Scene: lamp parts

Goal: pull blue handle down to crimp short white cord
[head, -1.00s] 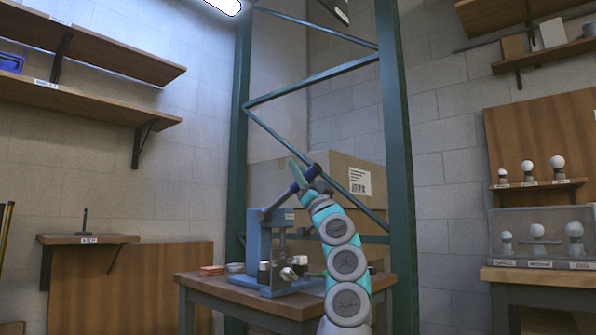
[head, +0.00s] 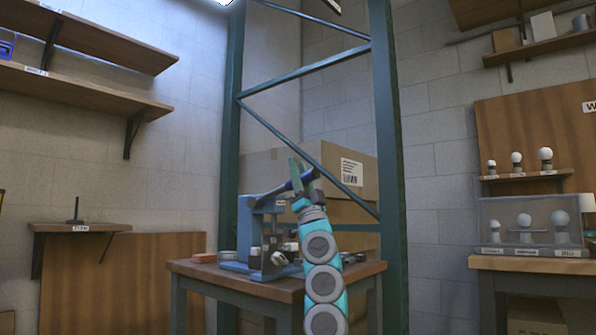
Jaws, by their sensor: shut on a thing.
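A blue crimping press (head: 246,232) stands on a small wooden-topped table (head: 212,270). My teal and grey arm rises from below, in front of the table's right part. White and dark small parts sit at the press's lower jaw, partly behind my arm. I cannot make out the short white cord.
A green metal frame post (head: 386,170) stands close to the right of my arm, with a diagonal brace behind the gripper. Cardboard boxes (head: 350,175) are stacked behind the press. A bench with several bulbs (head: 530,262) is at the right.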

